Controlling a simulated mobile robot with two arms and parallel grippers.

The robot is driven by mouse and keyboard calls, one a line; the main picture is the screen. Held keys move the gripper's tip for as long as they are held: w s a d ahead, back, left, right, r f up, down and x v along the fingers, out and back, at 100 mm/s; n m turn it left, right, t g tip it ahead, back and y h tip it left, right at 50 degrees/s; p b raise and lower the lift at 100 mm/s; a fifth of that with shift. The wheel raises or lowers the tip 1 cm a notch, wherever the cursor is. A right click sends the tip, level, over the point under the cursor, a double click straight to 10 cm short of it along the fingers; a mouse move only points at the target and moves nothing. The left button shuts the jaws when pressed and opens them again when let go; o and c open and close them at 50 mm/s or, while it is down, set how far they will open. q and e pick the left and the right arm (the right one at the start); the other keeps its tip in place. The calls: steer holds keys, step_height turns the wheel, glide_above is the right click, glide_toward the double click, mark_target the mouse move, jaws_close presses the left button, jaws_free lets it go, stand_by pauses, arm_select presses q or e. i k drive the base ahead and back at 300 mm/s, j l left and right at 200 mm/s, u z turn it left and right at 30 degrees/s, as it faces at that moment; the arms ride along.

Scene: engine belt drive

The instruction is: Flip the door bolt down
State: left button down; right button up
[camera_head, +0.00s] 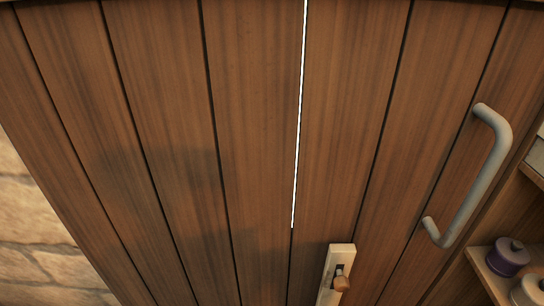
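A wooden plank door (255,130) fills most of the head view. A pale, upright bolt plate (342,252) is fixed to the door at the lower middle and runs out of the bottom edge. A small brown knob (341,283) sticks out at a dark slot in the plate. The lower part of the bolt is cut off by the picture edge. Neither of my grippers shows in this view.
A grey curved handle (482,185) is fixed to the door at the right. Shelves with a purple lidded pot (508,257) stand at the far right. A stone wall (35,210) is at the lower left. A thin bright line (300,110) runs down between two planks.

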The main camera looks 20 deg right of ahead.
mark_target(341, 283)
steer(key=i+l+z, duration=0.1)
steer(key=z, duration=1)
